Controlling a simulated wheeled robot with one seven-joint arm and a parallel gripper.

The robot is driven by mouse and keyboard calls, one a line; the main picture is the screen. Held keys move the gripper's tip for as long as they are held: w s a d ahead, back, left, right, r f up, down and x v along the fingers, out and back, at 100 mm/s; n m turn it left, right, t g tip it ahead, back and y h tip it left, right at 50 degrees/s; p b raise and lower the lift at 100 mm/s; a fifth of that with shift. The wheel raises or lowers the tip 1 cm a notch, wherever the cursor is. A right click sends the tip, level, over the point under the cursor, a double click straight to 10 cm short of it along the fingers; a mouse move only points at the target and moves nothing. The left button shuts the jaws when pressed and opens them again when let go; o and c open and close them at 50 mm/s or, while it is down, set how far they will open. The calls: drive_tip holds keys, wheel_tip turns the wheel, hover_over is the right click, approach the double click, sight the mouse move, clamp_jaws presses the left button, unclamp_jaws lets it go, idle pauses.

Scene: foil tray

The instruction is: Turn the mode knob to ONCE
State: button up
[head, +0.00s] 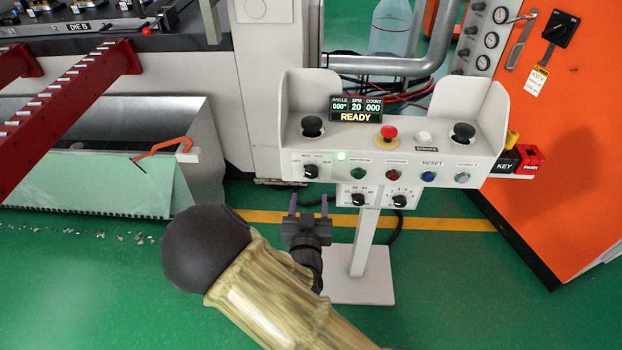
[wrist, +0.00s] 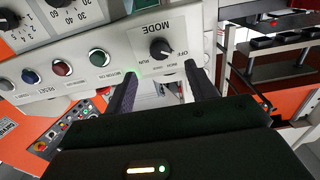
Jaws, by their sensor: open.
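The mode knob (head: 311,171) is a small black rotary knob at the left end of the white control panel (head: 480,166). In the wrist view the knob (wrist: 160,48) appears upside down, under the word MODE, with OFF and RUN readable beside it. The other position labels and the knob's exact setting are too small to tell. My gripper (head: 309,202) is open and empty, just below the knob in the head view. In the wrist view its two dark fingers (wrist: 163,72) stand apart, with the knob beyond the gap between them, not gripped.
A row of buttons (head: 428,176), a red mushroom button (head: 388,133) and a display reading READY (head: 356,109) are on the panel. An orange cabinet (head: 565,200) stands right. Green floor is open in front.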

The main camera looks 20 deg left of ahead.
sight(311, 175)
drive_tip(key=x, duration=0.8)
drive_tip(key=shift+w, duration=0.15)
drive_tip(key=c, duration=1)
